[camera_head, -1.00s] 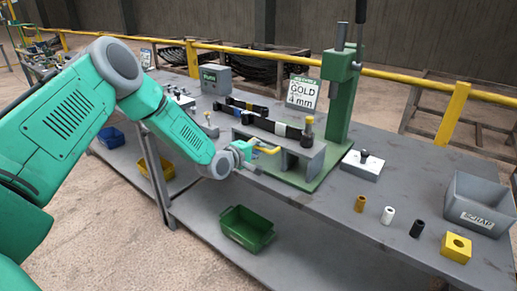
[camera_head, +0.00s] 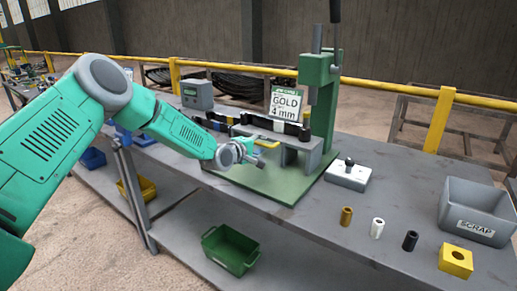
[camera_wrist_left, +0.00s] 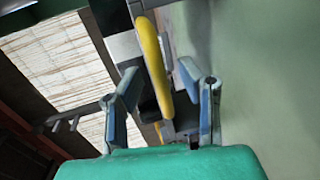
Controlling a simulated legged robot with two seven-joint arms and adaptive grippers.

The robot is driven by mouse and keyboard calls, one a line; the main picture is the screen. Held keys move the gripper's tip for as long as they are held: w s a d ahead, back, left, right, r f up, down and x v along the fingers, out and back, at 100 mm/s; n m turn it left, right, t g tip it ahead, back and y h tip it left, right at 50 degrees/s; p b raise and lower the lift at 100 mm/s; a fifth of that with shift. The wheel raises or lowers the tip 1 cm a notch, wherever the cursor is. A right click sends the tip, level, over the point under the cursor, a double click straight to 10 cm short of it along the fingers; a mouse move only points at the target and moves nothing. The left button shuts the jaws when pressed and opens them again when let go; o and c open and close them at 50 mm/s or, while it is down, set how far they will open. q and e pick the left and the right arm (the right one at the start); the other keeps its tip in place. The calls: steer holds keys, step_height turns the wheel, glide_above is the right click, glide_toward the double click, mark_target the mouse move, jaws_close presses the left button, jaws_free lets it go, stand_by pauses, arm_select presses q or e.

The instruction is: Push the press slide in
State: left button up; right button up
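The green press (camera_head: 321,105) stands on the bench with its green base plate (camera_head: 270,180). The grey press slide (camera_head: 310,155) sits close to the press column, and much of the base plate shows bare in front of it. A yellow handle (camera_head: 267,143) shows at the slide's left side. My left gripper (camera_head: 250,152) is at this handle. In the left wrist view the yellow handle (camera_wrist_left: 155,65) lies between the two blue-grey fingers (camera_wrist_left: 160,92), which stand apart, with gaps beside it. My right gripper is not in view.
A sign reading GOLD 4 mm (camera_head: 286,104) stands behind the slide. To the right are a white block with a black knob (camera_head: 347,176), small gold, white and black cylinders (camera_head: 377,228), a yellow block (camera_head: 456,261) and a grey SCRAP bin (camera_head: 480,208). A green bin (camera_head: 230,250) is below.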

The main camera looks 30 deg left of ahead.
arm_select(q)
steer(key=shift+s+a, duration=0.25)
steer(key=shift+s, duration=0.25)
steer(key=d+v, duration=0.1)
steer(key=v, duration=0.9)
steer(key=shift+s+a+r, duration=0.2)
steer(key=shift+s+a, duration=0.05)
steer(key=shift+s, duration=0.15)
steer(key=x, duration=0.8)
steer(key=a+x, duration=0.1)
steer(key=x, duration=0.3)
steer(key=shift+w+f+b, duration=0.15)
steer(key=shift+w+b, duration=0.2)
steer(key=shift+b, duration=0.05)
jaws_close()
